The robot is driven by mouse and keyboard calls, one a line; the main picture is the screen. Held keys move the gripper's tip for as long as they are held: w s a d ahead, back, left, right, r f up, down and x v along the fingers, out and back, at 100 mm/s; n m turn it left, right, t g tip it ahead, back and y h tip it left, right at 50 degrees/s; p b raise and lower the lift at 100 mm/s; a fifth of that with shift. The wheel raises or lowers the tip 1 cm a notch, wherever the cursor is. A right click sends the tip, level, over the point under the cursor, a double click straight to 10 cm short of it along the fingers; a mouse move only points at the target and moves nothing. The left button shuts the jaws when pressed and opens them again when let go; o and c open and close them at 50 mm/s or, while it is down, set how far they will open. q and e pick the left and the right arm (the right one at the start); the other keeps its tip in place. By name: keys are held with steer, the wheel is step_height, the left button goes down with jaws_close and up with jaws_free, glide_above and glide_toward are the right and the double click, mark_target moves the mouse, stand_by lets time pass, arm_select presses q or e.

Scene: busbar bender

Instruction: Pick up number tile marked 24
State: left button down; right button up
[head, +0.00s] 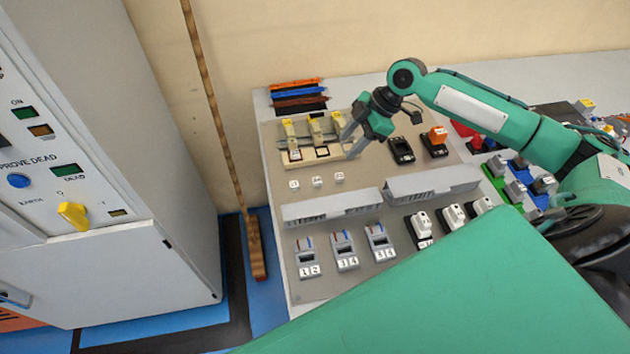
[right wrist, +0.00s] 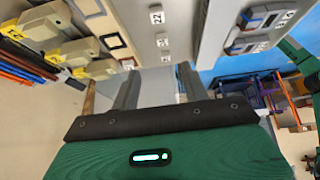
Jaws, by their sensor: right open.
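Three small white number tiles lie in a row on the grey panel in the head view: a left tile (head: 294,184), a middle tile (head: 317,181) and a right tile (head: 339,177). Their numbers are too small to read there. In the right wrist view the row shows at the top, with an upper tile (right wrist: 157,15), a middle tile (right wrist: 162,41) and a lower tile (right wrist: 166,57); I cannot tell surely which reads 24. My right gripper (head: 351,143) is open and empty above the panel, up and right of the tiles. Its fingers also show in the wrist view (right wrist: 158,76). My left gripper is not in view.
Yellow-topped holders (head: 315,128) stand behind the tiles. Grey slotted ducts (head: 331,207) and numbered grey modules (head: 344,250) lie in front. Black devices (head: 401,150) stand to the right.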

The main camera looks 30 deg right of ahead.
steer(key=p, duration=0.1)
glide_toward(318, 180)
steer(key=x, duration=0.2)
steer(key=shift+w+a+f, duration=0.1)
steer(key=shift+w+f, duration=0.1)
steer(key=shift+w, duration=0.1)
steer(key=shift+a+f+p, duration=0.3)
steer(key=shift+a+f, duration=0.1)
steer(key=shift+f, duration=0.2)
steer(key=p+x, duration=0.1)
steer(key=x, duration=0.3)
steer(key=shift+s, duration=0.1)
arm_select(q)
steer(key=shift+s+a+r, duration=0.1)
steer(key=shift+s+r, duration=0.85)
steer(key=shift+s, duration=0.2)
arm_select(e)
jaws_close()
